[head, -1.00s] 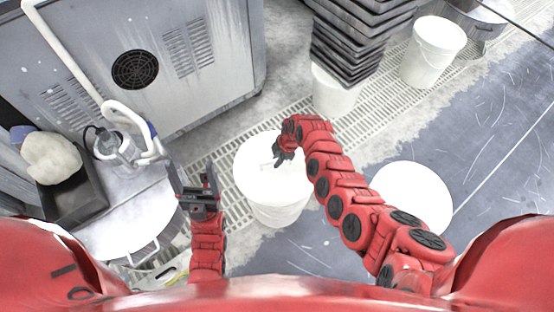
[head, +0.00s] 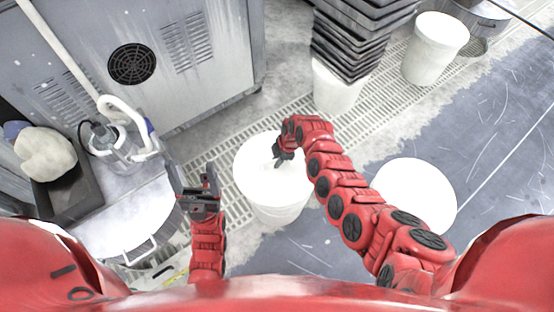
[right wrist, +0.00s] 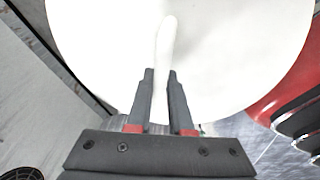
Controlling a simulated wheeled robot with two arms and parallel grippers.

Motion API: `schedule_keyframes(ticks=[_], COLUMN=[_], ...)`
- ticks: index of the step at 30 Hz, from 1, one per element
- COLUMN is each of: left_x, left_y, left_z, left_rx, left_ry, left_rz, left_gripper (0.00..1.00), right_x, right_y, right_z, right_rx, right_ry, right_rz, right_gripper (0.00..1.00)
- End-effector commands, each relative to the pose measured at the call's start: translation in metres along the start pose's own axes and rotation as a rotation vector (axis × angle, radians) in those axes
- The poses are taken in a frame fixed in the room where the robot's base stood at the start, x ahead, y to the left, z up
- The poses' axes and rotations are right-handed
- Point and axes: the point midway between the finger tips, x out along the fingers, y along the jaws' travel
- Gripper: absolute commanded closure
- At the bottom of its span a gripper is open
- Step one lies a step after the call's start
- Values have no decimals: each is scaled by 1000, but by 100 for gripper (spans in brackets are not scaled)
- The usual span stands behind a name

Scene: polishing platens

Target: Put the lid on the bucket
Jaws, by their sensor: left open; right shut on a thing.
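The white bucket (head: 279,214) stands on the floor in the middle of the head view. The round white lid (head: 256,181) covers its top; I cannot tell whether it is fully seated or slightly above the rim. My right gripper (head: 279,162) is over the lid, shut on its raised white handle. The right wrist view shows the handle (right wrist: 164,50) between the two dark fingers (right wrist: 160,95), with the lid (right wrist: 235,50) filling much of the picture. My left gripper (head: 193,174) is open and empty, to the left of the bucket with its fingers apart.
A white disc (head: 415,192) lies to the right of my right arm. A stack of dark trays (head: 360,40) and white buckets (head: 435,50) stand behind. A grey machine (head: 190,60) and a round metal drum (head: 120,215) are at left. Floor grating (head: 235,200) runs past the bucket.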

Motion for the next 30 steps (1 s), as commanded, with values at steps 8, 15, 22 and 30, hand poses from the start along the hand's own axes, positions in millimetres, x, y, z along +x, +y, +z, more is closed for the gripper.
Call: schedule_keyframes(ticks=[8,15,22,30], left_x=[-4,-4,-4,5], left_y=[0,0,0,0], left_z=[1,1,1,-1], left_rx=[0,0,0,0], left_ry=[0,0,0,0], left_rz=[0,0,0,0], left_gripper=[22,22,22,22], right_x=[6,5,6,-12], right_y=[-1,-1,-1,1], right_z=[1,1,1,1], right_rx=[0,0,0,-1], right_ry=[0,0,0,0], right_rz=[0,0,0,2], right_gripper=[100,46,46,46])
